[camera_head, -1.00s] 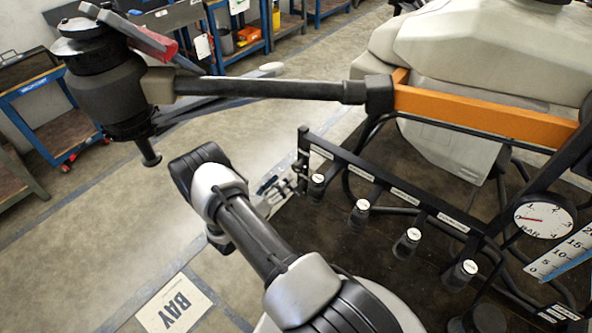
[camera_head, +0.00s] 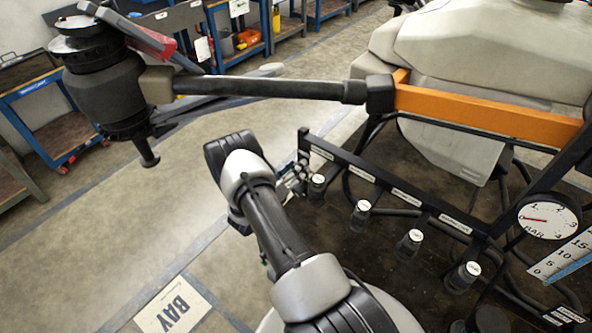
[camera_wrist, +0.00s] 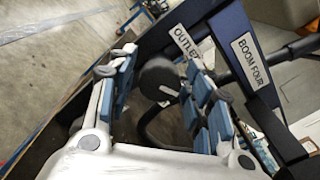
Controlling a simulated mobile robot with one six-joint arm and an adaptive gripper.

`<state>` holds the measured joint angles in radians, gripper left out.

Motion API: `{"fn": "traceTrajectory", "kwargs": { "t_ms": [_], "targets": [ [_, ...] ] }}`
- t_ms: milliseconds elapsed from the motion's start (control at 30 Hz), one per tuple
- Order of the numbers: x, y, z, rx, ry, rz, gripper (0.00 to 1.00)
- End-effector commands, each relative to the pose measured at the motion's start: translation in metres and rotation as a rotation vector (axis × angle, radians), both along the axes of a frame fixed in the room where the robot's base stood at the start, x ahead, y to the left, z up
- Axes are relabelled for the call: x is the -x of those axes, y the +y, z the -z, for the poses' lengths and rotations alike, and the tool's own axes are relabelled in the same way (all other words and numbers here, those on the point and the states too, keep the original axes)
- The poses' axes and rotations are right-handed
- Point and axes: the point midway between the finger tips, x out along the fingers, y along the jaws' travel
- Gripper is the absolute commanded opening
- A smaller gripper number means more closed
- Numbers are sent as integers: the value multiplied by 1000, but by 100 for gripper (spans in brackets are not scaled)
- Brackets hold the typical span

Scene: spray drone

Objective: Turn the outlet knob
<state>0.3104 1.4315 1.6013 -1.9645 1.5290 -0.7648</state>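The outlet knob (camera_wrist: 158,78) is a dark round knob below the white OUTLET label (camera_wrist: 185,42) in the wrist view. My gripper (camera_wrist: 160,80) is open, with one blue-padded finger on each side of the knob. Small gaps seem to show between the pads and the knob; contact is hard to judge. In the head view, my gripper (camera_head: 294,180) is at the left end of the dark manifold bar (camera_head: 385,182). I cannot make out the outlet knob there.
A BOOM FOUR label (camera_wrist: 250,62) is right of the outlet label. Several white-capped knobs (camera_head: 361,206) line the bar, with a pressure gauge (camera_head: 548,216) at right. The drone's arm (camera_head: 265,87) spans above my arm.

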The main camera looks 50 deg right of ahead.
Motion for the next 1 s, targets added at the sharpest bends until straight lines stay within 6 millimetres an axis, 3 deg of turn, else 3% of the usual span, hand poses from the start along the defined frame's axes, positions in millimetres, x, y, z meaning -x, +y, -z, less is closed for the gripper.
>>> {"fn": "traceTrajectory", "kwargs": {
  "t_ms": [500, 1000],
  "targets": [
    [0, 0, 0, 0, 0, 0, 10],
    [0, 0, 2, -13, -147, 1, 10]
  ]
}}
